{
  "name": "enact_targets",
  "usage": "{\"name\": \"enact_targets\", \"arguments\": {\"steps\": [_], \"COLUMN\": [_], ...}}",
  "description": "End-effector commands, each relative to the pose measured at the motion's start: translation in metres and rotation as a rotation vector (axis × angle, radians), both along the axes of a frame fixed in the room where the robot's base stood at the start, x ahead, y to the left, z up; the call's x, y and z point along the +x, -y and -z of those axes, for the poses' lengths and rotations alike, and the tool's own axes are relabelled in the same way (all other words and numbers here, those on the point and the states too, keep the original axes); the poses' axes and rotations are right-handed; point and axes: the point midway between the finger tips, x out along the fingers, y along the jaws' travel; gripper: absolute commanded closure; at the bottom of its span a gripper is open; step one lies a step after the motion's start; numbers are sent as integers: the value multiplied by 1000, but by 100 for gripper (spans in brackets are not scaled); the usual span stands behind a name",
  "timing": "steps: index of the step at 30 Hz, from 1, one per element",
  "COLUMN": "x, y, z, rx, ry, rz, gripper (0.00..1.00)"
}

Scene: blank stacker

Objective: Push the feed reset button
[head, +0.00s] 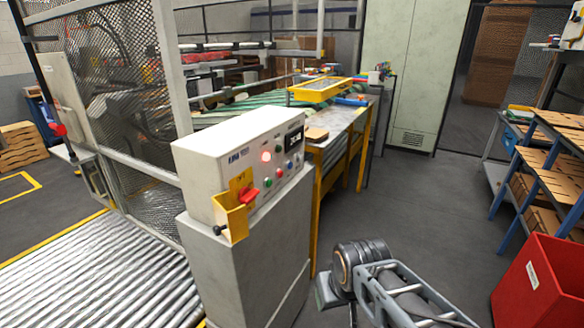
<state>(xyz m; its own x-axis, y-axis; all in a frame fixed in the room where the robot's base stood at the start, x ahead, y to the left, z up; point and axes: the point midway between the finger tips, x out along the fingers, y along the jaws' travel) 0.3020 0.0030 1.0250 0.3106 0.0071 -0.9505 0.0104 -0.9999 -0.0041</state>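A white control box (236,150) sits on a grey pedestal (262,270) in the middle of the head view. Its sloped face carries a lit red lamp (265,156), a small red button (278,172), a green button (268,183), a blue button (290,165) and a dark display (294,140). The labels are too small to read, so I cannot tell which control is feed reset. My arm shows at the lower right, apart from the box; my gripper's fingertips are not visible.
A roller conveyor (90,275) lies left of the pedestal, with a mesh fence (130,90) behind it. A yellow-legged table (345,125) stands behind the box. A red bin (540,285) and a blue-framed rack (535,160) stand at right. Floor between is clear.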

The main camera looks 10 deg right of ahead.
Motion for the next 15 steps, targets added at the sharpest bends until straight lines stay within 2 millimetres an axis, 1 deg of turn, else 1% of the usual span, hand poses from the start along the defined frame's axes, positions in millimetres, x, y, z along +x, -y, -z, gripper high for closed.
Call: {"name": "enact_targets", "arguments": {"steps": [1,2,15], "x": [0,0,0], "y": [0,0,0], "z": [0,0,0], "rx": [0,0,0], "ry": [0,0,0], "rz": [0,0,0], "gripper": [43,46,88]}}
